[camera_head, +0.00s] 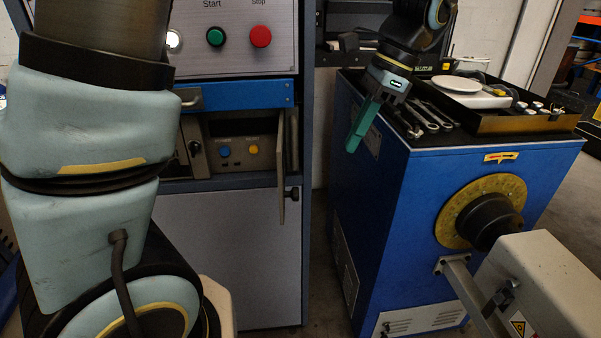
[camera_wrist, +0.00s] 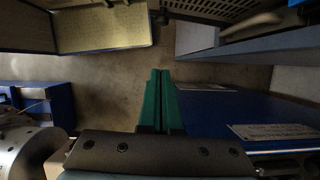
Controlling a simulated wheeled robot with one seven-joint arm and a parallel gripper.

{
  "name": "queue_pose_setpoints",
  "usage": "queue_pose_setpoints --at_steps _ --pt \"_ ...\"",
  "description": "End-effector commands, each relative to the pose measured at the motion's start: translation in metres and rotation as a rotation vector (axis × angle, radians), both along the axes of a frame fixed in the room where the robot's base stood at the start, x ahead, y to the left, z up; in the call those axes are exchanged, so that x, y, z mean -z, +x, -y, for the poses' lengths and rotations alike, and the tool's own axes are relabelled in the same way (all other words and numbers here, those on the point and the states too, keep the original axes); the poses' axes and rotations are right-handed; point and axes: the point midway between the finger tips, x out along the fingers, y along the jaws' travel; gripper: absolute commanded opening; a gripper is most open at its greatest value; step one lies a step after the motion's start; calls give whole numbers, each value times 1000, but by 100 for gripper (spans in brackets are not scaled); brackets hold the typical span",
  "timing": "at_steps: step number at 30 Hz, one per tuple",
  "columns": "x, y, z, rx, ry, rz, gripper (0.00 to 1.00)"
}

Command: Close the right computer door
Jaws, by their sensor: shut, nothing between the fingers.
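The right computer door (camera_head: 282,172) stands open at the right side of the computer compartment (camera_head: 240,143). It shows almost edge-on, as a narrow grey panel swung out toward me. My gripper (camera_head: 355,140) is shut and empty, with its green fingers pointing down, to the right of the door and apart from it in the picture. The fingers also show side by side in the wrist view (camera_wrist: 160,100), with floor beyond their tips. I cannot tell for sure which panel in the wrist view is the door.
A blue machine (camera_head: 390,200) stands right of the cabinet (camera_head: 240,250), with a gap between them. Wrenches (camera_head: 430,118) and a tray (camera_head: 525,123) lie on its top. A blue drawer (camera_head: 240,95) sits above the compartment. My arm hides the cabinet's left part.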

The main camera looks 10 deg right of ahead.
Motion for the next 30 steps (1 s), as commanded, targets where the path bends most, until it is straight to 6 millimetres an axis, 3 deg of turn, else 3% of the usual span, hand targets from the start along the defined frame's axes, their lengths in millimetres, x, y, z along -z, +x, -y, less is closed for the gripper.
queue_pose_setpoints --at_steps 5,18,24,30 --pt "13 0 -5 6 6 -2 0" --pt "94 5 -36 3 7 -3 0" --pt "92 11 -63 3 1 -1 0" --pt "94 12 -73 3 1 0 0"
